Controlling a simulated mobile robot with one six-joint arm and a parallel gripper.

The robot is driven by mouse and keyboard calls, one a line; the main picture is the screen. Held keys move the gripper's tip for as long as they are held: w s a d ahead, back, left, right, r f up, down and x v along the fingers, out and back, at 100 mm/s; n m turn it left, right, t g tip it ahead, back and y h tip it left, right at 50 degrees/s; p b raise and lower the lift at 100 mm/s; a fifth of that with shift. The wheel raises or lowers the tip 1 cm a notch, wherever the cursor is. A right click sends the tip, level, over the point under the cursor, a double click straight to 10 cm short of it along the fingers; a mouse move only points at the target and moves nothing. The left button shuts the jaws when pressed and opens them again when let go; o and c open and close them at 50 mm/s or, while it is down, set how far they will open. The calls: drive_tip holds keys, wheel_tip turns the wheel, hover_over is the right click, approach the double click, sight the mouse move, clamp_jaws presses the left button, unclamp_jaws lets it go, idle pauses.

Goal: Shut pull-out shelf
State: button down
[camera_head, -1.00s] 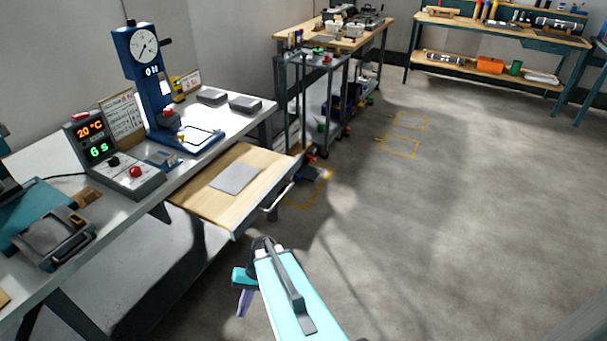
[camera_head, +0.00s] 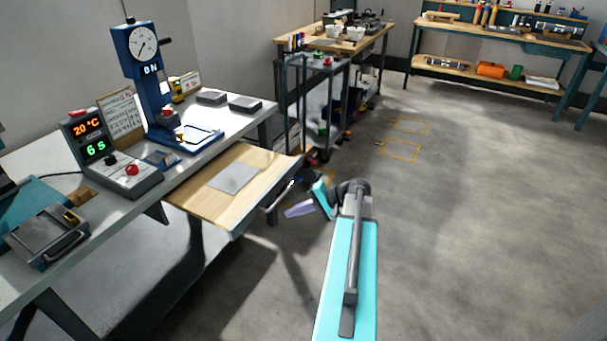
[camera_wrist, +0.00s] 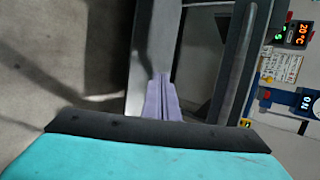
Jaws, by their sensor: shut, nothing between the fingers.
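The pull-out shelf (camera_head: 203,202) is a light wooden board that sticks out from under the workbench. A thin grey sheet (camera_head: 236,177) lies on it. A handle (camera_head: 290,186) runs along its front edge, partly dark in shadow. My gripper (camera_head: 289,212) is in front of the shelf, just right of the front edge and apart from it in the picture. Its purple fingers are together and empty; they also show in the wrist view (camera_wrist: 162,78). A dark bar, probably the handle, (camera_wrist: 240,65) runs to their right there; I cannot tell about contact.
The workbench (camera_head: 110,205) bears a blue press (camera_head: 153,90), a control box (camera_head: 115,160) and grey blocks. A cart (camera_head: 318,110) stands beyond the shelf. Another bench is at the back right. The floor (camera_head: 450,240) to the right is clear.

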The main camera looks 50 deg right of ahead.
drive_tip(key=s+d+r+m+t+h, duration=0.1)
drive_tip(key=s+d+r+t, duration=0.1)
drive_tip(key=s+d+r, duration=0.2)
drive_tip(key=s+d+r+t+h+b, duration=0.1)
drive_tip(key=s+d+r, duration=0.3)
drive_tip(key=d+r, duration=0.4)
drive_tip(key=shift+s+d+r+m+t, duration=0.35)
drive_tip(key=shift+d+t, duration=0.25)
drive_tip(key=shift+d, duration=0.65)
drive_tip(key=shift+w, duration=0.15)
approach(296, 169)
drive_tip(key=x, duration=0.4)
drive_tip(key=shift+x, duration=0.85)
drive_tip(key=shift+a+r, duration=0.1)
drive_tip(key=shift+a, duration=0.05)
